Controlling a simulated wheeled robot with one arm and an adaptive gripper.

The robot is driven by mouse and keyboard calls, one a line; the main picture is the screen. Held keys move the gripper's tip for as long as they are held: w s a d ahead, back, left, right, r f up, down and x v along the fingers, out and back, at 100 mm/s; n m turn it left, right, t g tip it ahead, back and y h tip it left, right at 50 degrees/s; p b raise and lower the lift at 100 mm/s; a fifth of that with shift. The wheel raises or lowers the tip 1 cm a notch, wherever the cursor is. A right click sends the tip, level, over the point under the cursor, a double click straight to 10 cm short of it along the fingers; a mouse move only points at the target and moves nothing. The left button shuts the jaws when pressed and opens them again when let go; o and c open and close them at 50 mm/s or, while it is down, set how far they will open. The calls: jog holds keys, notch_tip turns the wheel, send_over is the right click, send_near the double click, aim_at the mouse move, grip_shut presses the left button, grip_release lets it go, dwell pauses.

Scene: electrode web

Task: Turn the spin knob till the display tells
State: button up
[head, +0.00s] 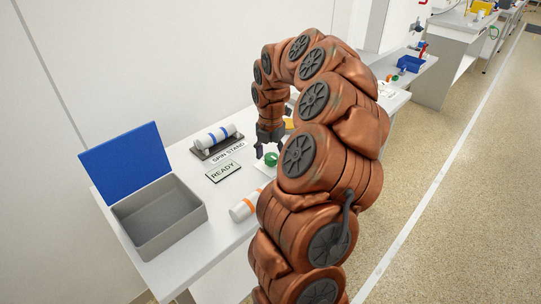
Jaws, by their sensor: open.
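A green knob (271,159) sits on the white table, partly hidden by my arm. My gripper (268,150) is open and points down at the knob, its dark fingers just above or around it. I cannot tell whether they touch it. The display plate (223,172) lies left of the knob and reads "READY". Behind it is a label (228,152) reading "SPIN STAND". A white cylinder with blue bands (214,137) lies on the dark spin stand (217,148).
A grey box (160,215) with a raised blue lid (125,163) stands at the table's left end. A white cylinder with an orange band (246,206) lies near the front edge. The floor right of my arm is clear.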

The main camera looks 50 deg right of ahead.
jog(key=c, duration=1.1)
jog(key=shift+c, duration=0.2)
jog(key=shift+m, duration=0.3)
